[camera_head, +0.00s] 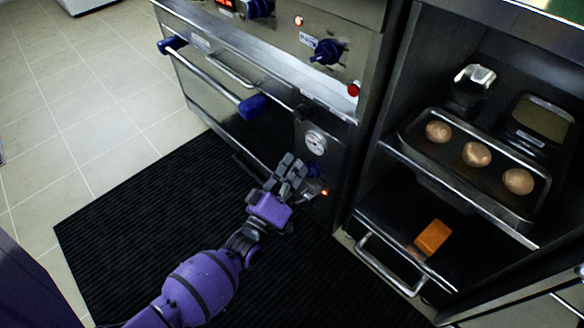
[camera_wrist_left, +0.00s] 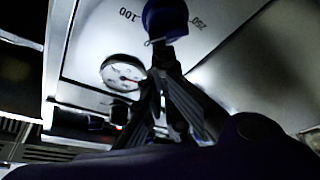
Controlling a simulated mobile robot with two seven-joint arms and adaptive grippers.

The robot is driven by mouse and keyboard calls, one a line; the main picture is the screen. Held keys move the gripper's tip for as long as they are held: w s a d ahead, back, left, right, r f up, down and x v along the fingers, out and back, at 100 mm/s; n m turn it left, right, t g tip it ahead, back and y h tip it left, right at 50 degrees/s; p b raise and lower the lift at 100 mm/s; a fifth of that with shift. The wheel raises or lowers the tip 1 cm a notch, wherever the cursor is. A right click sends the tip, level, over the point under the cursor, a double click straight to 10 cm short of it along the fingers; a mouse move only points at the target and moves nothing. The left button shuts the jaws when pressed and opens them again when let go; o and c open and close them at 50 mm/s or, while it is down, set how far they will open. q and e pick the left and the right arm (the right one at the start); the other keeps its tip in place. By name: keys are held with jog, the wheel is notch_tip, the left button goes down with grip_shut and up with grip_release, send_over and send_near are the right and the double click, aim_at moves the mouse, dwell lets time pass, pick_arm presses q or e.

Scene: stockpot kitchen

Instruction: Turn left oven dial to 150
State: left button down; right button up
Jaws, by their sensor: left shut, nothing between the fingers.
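A blue dial (camera_wrist_left: 166,20) is at the top of the left wrist view, on a pale panel marked 100 and 250. In the head view a blue dial (camera_head: 314,171) is low on the oven front, partly hidden by my left gripper. My left gripper (camera_head: 294,168) is shut and empty, beside this dial. In the left wrist view its fingers (camera_wrist_left: 160,62) meet right by the dial's lower end; I cannot tell whether they touch it. The dial's exact setting is unclear. My right gripper is not in view.
A round white gauge (camera_head: 315,142) sits just above the low dial. Another blue dial (camera_head: 327,51) is on the upper panel. The oven door handle (camera_head: 215,80) spans the front left. A shelf with a tray (camera_head: 463,178) stands right. A black mat (camera_head: 150,230) covers the floor.

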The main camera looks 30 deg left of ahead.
pick_arm(q)
jog(key=d+m+h, duration=0.1)
jog(key=m+h, duration=0.1)
jog(key=m, duration=0.4)
jog(key=s+d+f+m+g+h+b, duration=0.1)
jog(key=d+m+h, duration=0.1)
jog(key=m, duration=0.4)
jog(key=d+m+h, duration=0.1)
jog(key=m+h, duration=0.3)
jog(key=m, duration=0.3)
jog(key=shift+s+d+f+b, duration=0.2)
jog(key=shift+s+d+b, duration=0.1)
jog(key=shift+s+d, duration=0.05)
